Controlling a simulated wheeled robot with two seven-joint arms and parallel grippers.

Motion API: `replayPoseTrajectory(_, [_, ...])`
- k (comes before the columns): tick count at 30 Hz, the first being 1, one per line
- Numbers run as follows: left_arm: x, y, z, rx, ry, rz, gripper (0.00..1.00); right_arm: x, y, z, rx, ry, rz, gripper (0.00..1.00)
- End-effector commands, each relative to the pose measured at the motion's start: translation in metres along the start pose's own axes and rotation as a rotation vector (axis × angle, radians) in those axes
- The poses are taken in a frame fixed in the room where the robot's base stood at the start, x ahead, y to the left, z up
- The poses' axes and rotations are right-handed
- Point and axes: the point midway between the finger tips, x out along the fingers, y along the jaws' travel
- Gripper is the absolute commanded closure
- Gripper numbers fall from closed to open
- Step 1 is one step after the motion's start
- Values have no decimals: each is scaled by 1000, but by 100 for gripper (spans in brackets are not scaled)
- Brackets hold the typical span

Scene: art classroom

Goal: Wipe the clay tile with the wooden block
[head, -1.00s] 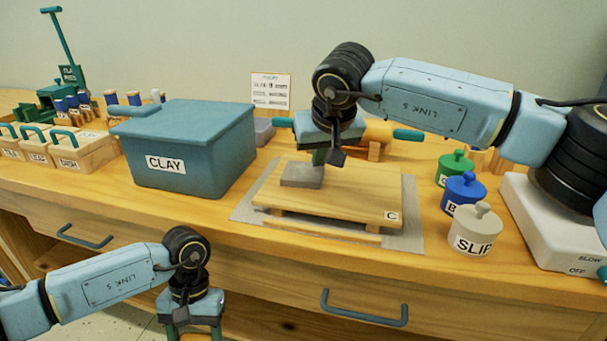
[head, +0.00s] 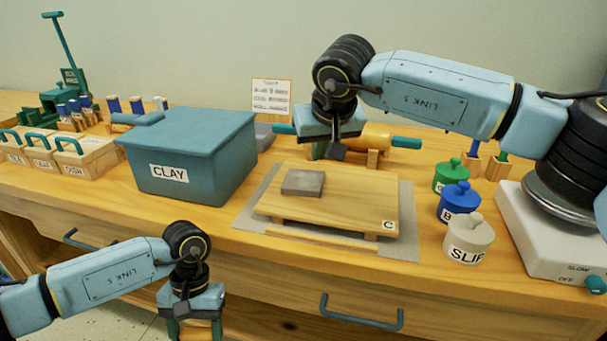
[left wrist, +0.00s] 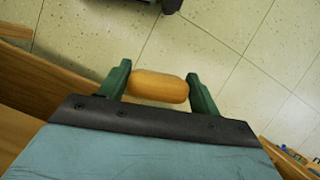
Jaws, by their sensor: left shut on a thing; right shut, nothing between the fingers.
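The clay tile (head: 303,182) is a flat grey square lying at the back left of a wooden board marked C (head: 340,207). My right gripper (head: 318,155) is shut and empty, behind and above the tile, apart from it. My left gripper (head: 197,333) is low in front of the table, at the bottom edge of the head view. It is shut on the wooden block, a rounded yellow-orange piece (left wrist: 158,87) seen between its green fingers in the left wrist view, with floor beyond. The block is mostly cut off in the head view.
A teal CLAY bin (head: 190,155) stands left of the board. A rolling pin (head: 375,137) lies behind it. Green, blue and white jars (head: 468,238) and a white wheel base (head: 545,235) stand right. The drawer handle (head: 361,317) juts out in front.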

Motion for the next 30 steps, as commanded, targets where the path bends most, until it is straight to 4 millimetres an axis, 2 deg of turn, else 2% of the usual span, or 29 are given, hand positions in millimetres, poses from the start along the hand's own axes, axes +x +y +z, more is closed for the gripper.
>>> replayPoseTrajectory(6, [-16, 0, 6, 0, 0, 0, 55, -17, 0, -10, 0, 1, 0, 100])
replayPoseTrajectory(16, [-15, 0, 6, 0, 0, 0, 55, -17, 0, -9, 0, 0, 0, 100])
replayPoseTrajectory(19, [-17, 0, 7, 0, 0, 0, 55, -23, 0, -10, 0, 1, 0, 100])
replayPoseTrajectory(23, [-24, 0, 10, 0, 0, 0, 55, -43, 0, -11, -2, 3, 1, 100])
replayPoseTrajectory(30, [-40, 0, 17, 0, 0, 0, 55, -96, 0, -12, -1, 4, 1, 100])
